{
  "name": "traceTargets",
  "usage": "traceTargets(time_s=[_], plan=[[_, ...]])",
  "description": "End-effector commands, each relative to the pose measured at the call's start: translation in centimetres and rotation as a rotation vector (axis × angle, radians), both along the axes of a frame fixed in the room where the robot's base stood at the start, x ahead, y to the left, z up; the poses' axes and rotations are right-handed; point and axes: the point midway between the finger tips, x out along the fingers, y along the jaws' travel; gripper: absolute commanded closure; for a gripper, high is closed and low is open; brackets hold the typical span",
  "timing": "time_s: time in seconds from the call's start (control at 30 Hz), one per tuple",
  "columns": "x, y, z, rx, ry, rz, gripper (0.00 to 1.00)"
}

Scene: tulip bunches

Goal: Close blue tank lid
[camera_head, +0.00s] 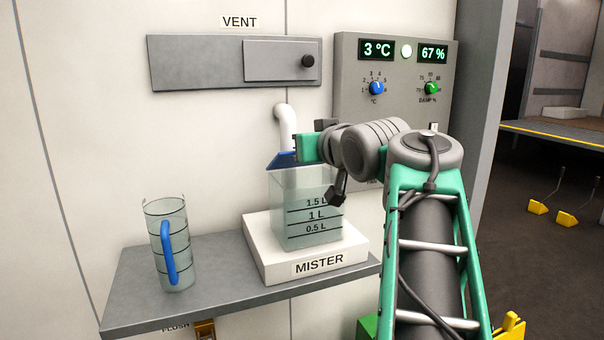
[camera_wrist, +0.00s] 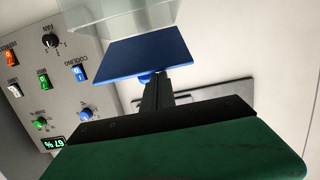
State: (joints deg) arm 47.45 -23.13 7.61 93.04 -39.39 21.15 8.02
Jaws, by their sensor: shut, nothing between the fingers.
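The tank (camera_head: 306,220) is clear with volume marks and stands on the white mister base (camera_head: 262,255). Its blue lid (camera_head: 281,160) shows at the tank's top, partly hidden behind my gripper, and seems tilted up. In the wrist view the lid (camera_wrist: 135,55) is a flat blue plate beside the clear tank (camera_wrist: 120,18). My gripper (camera_wrist: 157,82) is shut and empty, its dark fingertips at the lid's edge beside a small round blue part. I cannot tell whether they touch it. In the head view the fingertips are hidden behind the green gripper body.
A clear jug (camera_head: 182,255) with a blue handle stands on the grey shelf (camera_head: 215,308) left of the mister. A white pipe (camera_head: 286,125) comes from the wall behind the tank. A control panel (camera_head: 397,65) is at the right, and a vent slide (camera_head: 283,60) is above.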

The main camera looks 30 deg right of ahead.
Motion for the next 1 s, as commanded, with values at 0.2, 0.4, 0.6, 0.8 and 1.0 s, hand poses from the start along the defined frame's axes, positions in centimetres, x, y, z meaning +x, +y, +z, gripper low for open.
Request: traceTargets(time_s=[0.2, 0.4, 0.6, 0.8, 1.0], plan=[[-1.4, 0.1, -3.6, -0.030, -0.164, -0.004, 1.00], [-2.0, 0.2, -4.9, -0.028, -0.157, -0.004, 1.00], [-2.3, 0.2, -5.8, -0.028, -0.156, -0.004, 1.00], [-2.3, 0.3, -6.1, -0.028, -0.155, -0.004, 1.00], [-2.3, 0.3, -6.1, -0.028, -0.155, -0.004, 1.00]])
